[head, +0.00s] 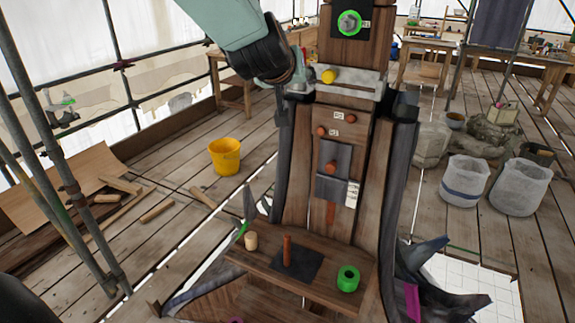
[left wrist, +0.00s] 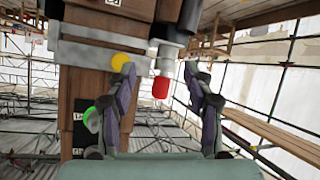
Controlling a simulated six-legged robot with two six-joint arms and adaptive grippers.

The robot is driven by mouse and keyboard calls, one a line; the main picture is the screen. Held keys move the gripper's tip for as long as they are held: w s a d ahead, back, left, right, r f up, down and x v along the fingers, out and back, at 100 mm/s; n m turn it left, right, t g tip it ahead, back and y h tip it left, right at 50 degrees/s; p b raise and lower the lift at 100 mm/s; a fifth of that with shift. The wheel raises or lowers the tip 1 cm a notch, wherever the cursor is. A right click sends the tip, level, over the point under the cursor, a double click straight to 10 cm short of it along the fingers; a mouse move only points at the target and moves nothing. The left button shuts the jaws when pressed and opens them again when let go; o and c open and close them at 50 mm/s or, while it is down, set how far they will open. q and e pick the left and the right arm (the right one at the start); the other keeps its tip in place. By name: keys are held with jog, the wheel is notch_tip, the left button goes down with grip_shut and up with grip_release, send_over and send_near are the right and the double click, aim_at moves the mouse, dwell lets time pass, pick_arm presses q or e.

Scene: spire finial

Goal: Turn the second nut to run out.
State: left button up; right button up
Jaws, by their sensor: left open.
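A wooden post (head: 341,140) carries a pale metal band (head: 352,85) with a yellow knob (head: 328,76). A green ring nut (head: 349,22) sits around a grey stud near the post's top. Another green nut (head: 348,278) rests on the wooden shelf (head: 255,264). My left gripper (head: 298,76) is at the band's left end. In the left wrist view its fingers (left wrist: 158,74) are apart, with a red-tipped grey rod (left wrist: 160,88) showing between them; contact cannot be told. The yellow knob (left wrist: 121,62) is beside one finger. Which nut is second is unclear. My right gripper is out of view.
The shelf also holds an upright orange-brown peg (head: 287,250) on a dark pad and a small tan cylinder (head: 251,241). A yellow bucket (head: 224,156) and pale sacks (head: 465,182) stand on the plank floor. Scaffold poles (head: 50,170) rise at left.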

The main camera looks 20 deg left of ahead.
pick_arm(q)
jog(key=s+f+m+g+b, duration=0.1)
jog(key=s+f+b, duration=0.2)
jog(key=f, duration=1.3)
jog(key=shift+s+d+f+g, duration=0.15)
jog(key=shift+s+g, duration=0.15)
jog(key=shift+s, duration=0.75)
jog(key=shift+w, duration=0.1)
jog(key=s+d+f+m+g+b, duration=0.1)
jog(key=s+f+g+b, duration=0.15)
jog(key=s+f, duration=0.55)
jog(key=s+d+f+m+g+h+b, duration=0.1)
jog(key=s+f+b, duration=0.3)
jog(key=f, duration=0.8)
jog(key=s+f+g+b, duration=0.1)
jog(key=s+f+b, duration=0.2)
jog(key=s+f, duration=0.55)
jog(key=s+d+f+m+g+h+b, duration=0.1)
jog(key=s+f+g+b, duration=0.5)
jog(key=s+f, duration=1.4)
notch_tip(320, 180, down, 2)
jog(key=b, duration=0.3)
jog(key=shift+s+d+f, duration=0.15)
jog(key=shift+d+f, duration=0.05)
jog(key=shift+d, duration=0.05)
